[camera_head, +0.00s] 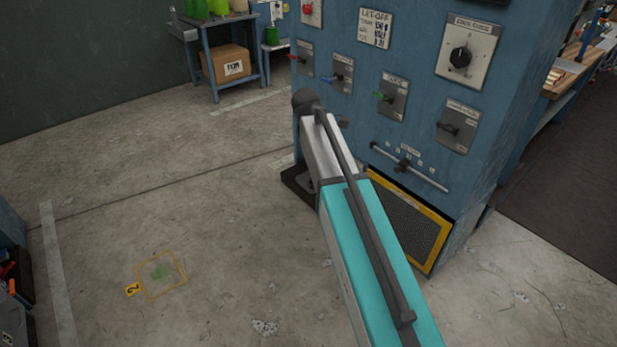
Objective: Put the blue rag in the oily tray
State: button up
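I see no blue rag that I can make out in this view. No tray can be clearly identified as the oily tray. A dark, low object (296,184) lies on the floor at the foot of the blue cabinet; my arm hides part of it, and I cannot tell what it is. My teal and white arm link reaches up from the bottom edge across the middle of the picture. My gripper is not visible.
A blue control cabinet (415,60) with switches and a yellow-framed grille (408,220) stands at right. A blue table (207,35) holding a cardboard box (226,63) is at back. A yellow floor marking (160,276) surrounds a green stain. Left-centre floor is clear.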

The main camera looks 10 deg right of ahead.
aim_at(310, 184)
jog(key=i, duration=2.55)
jog(key=u, duration=2.05)
